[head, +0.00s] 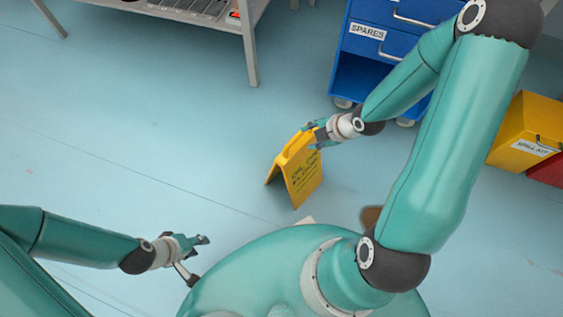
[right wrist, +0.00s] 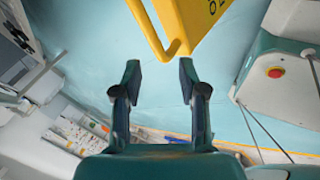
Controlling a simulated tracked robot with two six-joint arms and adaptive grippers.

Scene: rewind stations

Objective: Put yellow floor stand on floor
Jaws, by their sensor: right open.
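The yellow floor stand (head: 303,178) is upright in an A-shape with dark lettering on its face. Its feet appear to rest on the blue floor in the head view. My right gripper (head: 316,134) is at its top edge, right of the handle. In the right wrist view the stand's yellow handle corner (right wrist: 174,47) lies just beyond the fingertips of my right gripper (right wrist: 160,75). The fingers are apart with nothing between them. My left gripper (head: 200,260) is low at the left, apart from the stand, with its fingers spread and empty.
A blue drawer cabinet (head: 364,48) marked SPARES stands on casters behind the right gripper. A grey table (head: 250,55) is at the back left. A yellow spill kit box (head: 522,135) and a red box (head: 547,170) stand at the right. The floor left of the stand is clear.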

